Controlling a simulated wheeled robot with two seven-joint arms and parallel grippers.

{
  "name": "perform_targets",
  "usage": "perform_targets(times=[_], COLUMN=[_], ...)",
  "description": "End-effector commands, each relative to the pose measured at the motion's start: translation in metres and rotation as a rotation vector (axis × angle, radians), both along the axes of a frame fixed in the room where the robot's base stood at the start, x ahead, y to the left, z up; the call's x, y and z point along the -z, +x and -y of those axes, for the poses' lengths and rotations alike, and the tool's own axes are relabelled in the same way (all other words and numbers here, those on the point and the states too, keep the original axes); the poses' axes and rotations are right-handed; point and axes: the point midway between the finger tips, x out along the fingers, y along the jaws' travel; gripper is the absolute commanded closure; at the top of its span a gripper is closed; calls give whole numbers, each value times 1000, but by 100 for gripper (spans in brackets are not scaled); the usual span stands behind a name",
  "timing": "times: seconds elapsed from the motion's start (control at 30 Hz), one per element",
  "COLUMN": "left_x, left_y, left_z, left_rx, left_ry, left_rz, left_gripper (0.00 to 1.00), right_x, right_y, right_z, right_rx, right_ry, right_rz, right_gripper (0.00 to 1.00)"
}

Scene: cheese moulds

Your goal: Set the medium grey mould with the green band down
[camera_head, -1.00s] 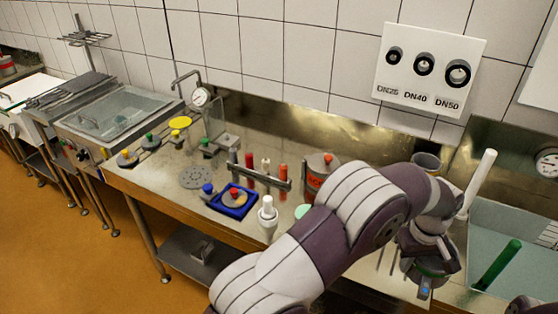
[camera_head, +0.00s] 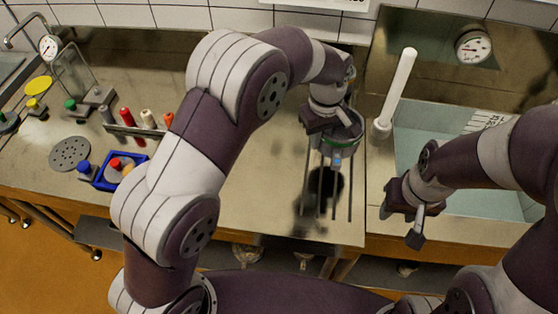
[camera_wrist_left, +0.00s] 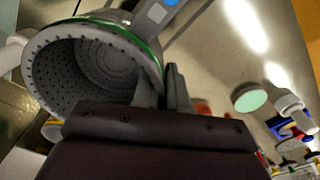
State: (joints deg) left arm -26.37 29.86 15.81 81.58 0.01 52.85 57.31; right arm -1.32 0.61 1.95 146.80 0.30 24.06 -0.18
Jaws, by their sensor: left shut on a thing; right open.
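The grey mould with the green band (camera_head: 342,142) is in my left gripper (camera_head: 330,118), above the metal counter (camera_head: 265,185). A dark shadow lies on the counter below it, apart from it. The left wrist view shows the mould (camera_wrist_left: 85,70) with its perforated inside and open mouth towards the camera, the green band round its rim. The left gripper's fingers (camera_wrist_left: 163,92) are shut at its wall. A blue-and-grey tag hangs at its side. My right gripper (camera_head: 410,212) is open and empty, at the front right near the basin.
A blue tray (camera_head: 105,178), a rack of coloured tools (camera_head: 140,131) and a perforated disc (camera_head: 70,153) lie left. My left arm hides the middle counter.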

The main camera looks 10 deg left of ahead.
Motion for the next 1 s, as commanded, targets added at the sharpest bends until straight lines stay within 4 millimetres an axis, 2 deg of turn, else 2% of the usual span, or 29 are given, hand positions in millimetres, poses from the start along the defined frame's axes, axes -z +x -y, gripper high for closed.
perform_targets(times=[0.1,0.2,0.3,0.6,0.93,0.97,1.0], left_x=[15,29,37,80,85,85,84], left_y=[-17,-27,-32,-34,-34,-34,-34], left_z=[-31,-49,-60,-63,-63,-63,-63], left_rx=[-4,-3,-1,0,0,0,0], left_ry=[1,0,0,-2,-2,-1,-1], left_rz=[-2,0,1,3,3,2,2], left_gripper=[100,100,100,100,100,81,68], right_x=[-10,-15,-16,-26,-22,-23,-23], right_y=[1,1,1,1,1,1,1], right_z=[0,0,0,0,0,0,0], right_rx=[0,0,0,0,0,0,0], right_ry=[0,0,0,0,0,0,0], right_rz=[4,4,4,3,3,3,3], right_gripper=[56,56,56,56,56,56,56])
